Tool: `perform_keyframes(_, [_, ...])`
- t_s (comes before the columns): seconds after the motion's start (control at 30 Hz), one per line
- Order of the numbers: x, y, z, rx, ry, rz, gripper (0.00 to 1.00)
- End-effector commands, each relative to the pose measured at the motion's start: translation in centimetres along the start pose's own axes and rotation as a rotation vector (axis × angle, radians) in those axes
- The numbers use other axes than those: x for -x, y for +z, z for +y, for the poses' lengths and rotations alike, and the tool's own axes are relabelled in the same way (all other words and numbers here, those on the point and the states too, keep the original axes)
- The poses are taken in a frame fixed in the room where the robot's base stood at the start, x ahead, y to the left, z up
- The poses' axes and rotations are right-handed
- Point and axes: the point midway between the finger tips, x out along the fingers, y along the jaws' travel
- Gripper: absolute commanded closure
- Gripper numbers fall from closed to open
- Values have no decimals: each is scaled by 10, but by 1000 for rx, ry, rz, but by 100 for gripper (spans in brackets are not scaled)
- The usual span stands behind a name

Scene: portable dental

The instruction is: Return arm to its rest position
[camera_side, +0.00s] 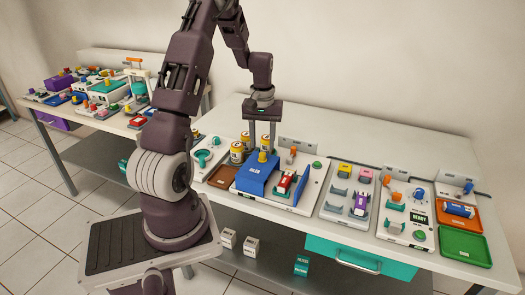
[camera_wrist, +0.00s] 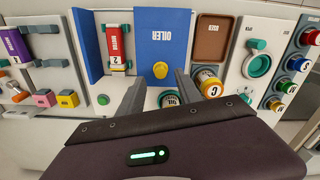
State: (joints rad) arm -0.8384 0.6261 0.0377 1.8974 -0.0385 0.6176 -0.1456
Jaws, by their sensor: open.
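My gripper (camera_side: 261,146) is open, its two fingers pointing down over the work table. In the wrist view the fingers (camera_wrist: 160,88) are spread apart with nothing visibly held. Just beyond the tips is a yellow knob (camera_wrist: 160,69) on the blue box labelled OILER (camera_wrist: 160,35). In the side view the blue box (camera_side: 256,182) sits below the gripper. I cannot tell the exact gap between fingertips and knob. My arm is bent, reaching out from its base to the right.
Yellow-banded cans (camera_side: 237,153) stand by the box, one close to a finger in the wrist view (camera_wrist: 207,82). A red cartridge (camera_wrist: 117,45) lies beside it. Several fixtures, an orange tray (camera_side: 459,217) and a green tray (camera_side: 465,246) lie right. The table's back strip (camera_side: 390,135) is clear.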

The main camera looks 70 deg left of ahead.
Motion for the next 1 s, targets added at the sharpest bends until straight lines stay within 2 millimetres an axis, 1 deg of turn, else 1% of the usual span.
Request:
perform_keyframes(0.03, [10, -1, 0, 0, 1, 5, 59])
perform_keyframes(0.1, [19, -1, 0, 0, 0, 2, 59])
perform_keyframes(0.17, [24, 0, 0, 1, 0, 2, 59])
perform_keyframes(0.57, [26, 0, 0, 0, 0, 0, 59])
perform_keyframes(0.63, [32, 4, 5, -16, 3, 8, 59])
perform_keyframes(0.67, [40, 8, 11, -36, 6, 19, 59])
perform_keyframes(0.73, [71, 29, 34, -120, 21, 60, 59])
perform_keyframes(0.77, [88, 44, 46, -172, 31, 84, 59])
perform_keyframes(0.8, [112, 70, 61, -252, 46, 118, 59])
perform_keyframes(0.83, [130, 93, 72, -317, 60, 147, 59])
perform_keyframes(0.87, [147, 117, 79, -384, 74, 174, 59])
perform_keyframes(0.9, [165, 149, 85, -470, 93, 210, 59])
perform_keyframes(0.97, [186, 197, 86, -596, 124, 263, 59])
perform_keyframes(1.0, [195, 227, 82, -677, 145, 296, 59])
